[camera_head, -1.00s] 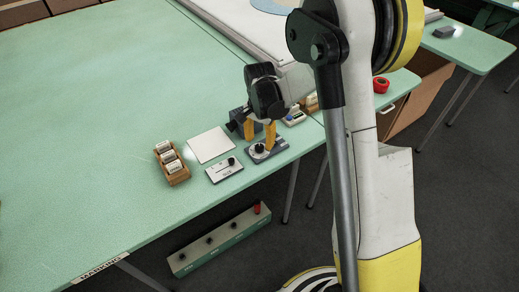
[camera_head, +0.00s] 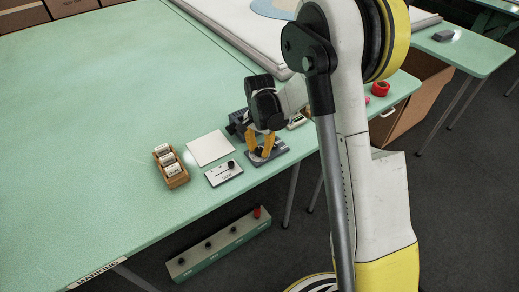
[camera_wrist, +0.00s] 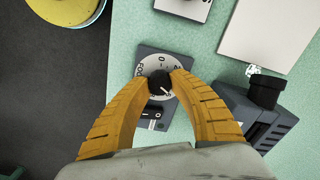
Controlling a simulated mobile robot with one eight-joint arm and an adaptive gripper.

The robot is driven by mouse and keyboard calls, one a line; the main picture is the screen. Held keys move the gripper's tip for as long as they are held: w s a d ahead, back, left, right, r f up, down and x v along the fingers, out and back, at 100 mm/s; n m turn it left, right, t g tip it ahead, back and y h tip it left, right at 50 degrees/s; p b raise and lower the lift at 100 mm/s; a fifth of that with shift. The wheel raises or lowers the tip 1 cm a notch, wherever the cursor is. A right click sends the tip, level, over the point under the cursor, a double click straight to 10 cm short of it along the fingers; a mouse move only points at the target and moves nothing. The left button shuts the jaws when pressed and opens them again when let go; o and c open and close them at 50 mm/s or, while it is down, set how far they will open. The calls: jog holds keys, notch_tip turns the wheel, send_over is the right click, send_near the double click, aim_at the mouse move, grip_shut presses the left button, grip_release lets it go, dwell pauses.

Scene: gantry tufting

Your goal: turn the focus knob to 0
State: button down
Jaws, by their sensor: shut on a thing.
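The focus knob (camera_wrist: 160,82) is a small black knob on a grey unit with a round pale dial plate (camera_wrist: 146,66) in the wrist view. The dial carries the word starting "FOC" and a 0 at its upper edge. A light pointer mark on the knob points to the lower right in the picture, away from the 0. My gripper (camera_wrist: 161,78) has its two yellow fingers shut on the knob, one on each side. In the head view my gripper (camera_head: 261,152) reaches down to the grey unit (camera_head: 280,150) near the table edge; the knob is mostly hidden there.
A dark boxy device (camera_wrist: 262,112) stands close beside the unit. A white sheet (camera_head: 210,148), a slider panel (camera_head: 223,174) and a wooden card box (camera_head: 171,167) lie to the left on the green table (camera_head: 90,130). A long control box (camera_head: 220,243) sits below the table.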

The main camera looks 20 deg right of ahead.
jog(key=shift+n, duration=0.3)
jog(key=n, duration=0.5)
jog(key=shift+n, duration=0.4)
jog(key=n, duration=0.6)
jog(key=shift+b, duration=0.35)
jog(key=n, duration=0.6)
jog(key=shift+a+n, duration=0.1)
jog(key=shift+n, duration=0.2)
jog(key=n, duration=0.6)
jog(key=shift+n, duration=0.3)
jog(key=c, duration=1.1)
grip_release()
jog(key=shift+a, duration=0.1)
jog(key=shift+r, duration=0.1)
